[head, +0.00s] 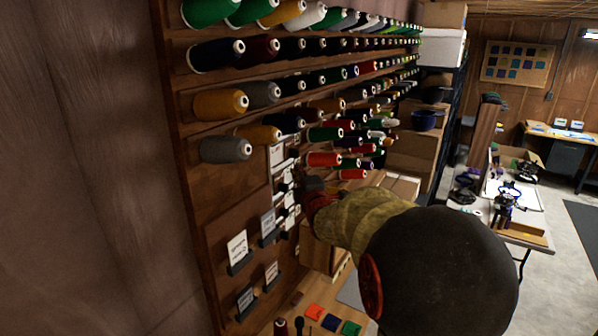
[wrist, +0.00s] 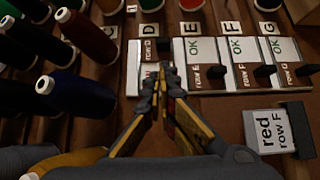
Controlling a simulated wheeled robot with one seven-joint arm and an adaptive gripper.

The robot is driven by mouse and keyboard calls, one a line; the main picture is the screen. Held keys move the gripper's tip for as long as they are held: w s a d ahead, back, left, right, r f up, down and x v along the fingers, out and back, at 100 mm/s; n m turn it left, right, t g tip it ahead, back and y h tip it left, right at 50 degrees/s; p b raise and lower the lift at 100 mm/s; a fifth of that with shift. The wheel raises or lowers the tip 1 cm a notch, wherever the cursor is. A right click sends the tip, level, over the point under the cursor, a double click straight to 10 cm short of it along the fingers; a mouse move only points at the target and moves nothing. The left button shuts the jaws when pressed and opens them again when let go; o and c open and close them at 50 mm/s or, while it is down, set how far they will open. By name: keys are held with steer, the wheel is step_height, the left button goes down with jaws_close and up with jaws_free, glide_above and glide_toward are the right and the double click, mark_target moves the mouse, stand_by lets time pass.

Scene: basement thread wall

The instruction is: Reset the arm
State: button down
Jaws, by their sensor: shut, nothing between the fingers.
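My gripper (wrist: 166,82) is shut and empty in the wrist view, its fingertips together in front of the wooden thread wall. The fingertips overlap the row of white label cards, near the card under the letter D (wrist: 151,46). In the head view my arm reaches from the lower right toward the wall, and my gripper (head: 312,186) is small and partly hidden by the arm at the label strip. Whether the fingertips touch the wall cannot be told.
Thread spools (head: 222,104) stick out from the wall in several rows. A "red row F" card (wrist: 270,130) sits in a dark holder at lower right of the wrist view. Cardboard boxes (head: 412,152) stand beyond the wall. A work table (head: 520,232) and open floor lie to the right.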

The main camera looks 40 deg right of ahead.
stand_by(0.4)
steer(key=s+a+f+m+g+y, duration=0.1)
steer(key=s+f+m+g, duration=0.15)
steer(key=f, duration=0.35)
steer(key=s+a+f+m+g+b, duration=0.1)
steer(key=s+f+m+g, duration=0.1)
steer(key=s+f+m, duration=0.3)
steer(key=s+a+f+m+g+y, duration=0.1)
steer(key=s+a+f+m+g, duration=0.15)
steer(key=f, duration=0.45)
steer(key=s+a+f+m+g+y+b, duration=0.1)
steer(key=s+a+f+y+b, duration=0.1)
steer(key=s+a+f+b, duration=0.3)
steer(key=s+a+f+m+g+y+b, duration=0.1)
steer(key=s+a+f+y+b, duration=0.1)
steer(key=s+a+f+b, duration=0.2)
steer(key=s+a+f+g+y+b, duration=0.1)
steer(key=s+a+f+b, duration=0.4)
steer(key=s+a+b, duration=0.4)
steer(key=shift+s+a+f+m+g+y, duration=0.35)
steer(key=shift+s+a, duration=2.55)
steer(key=shift+a, duration=3.45)
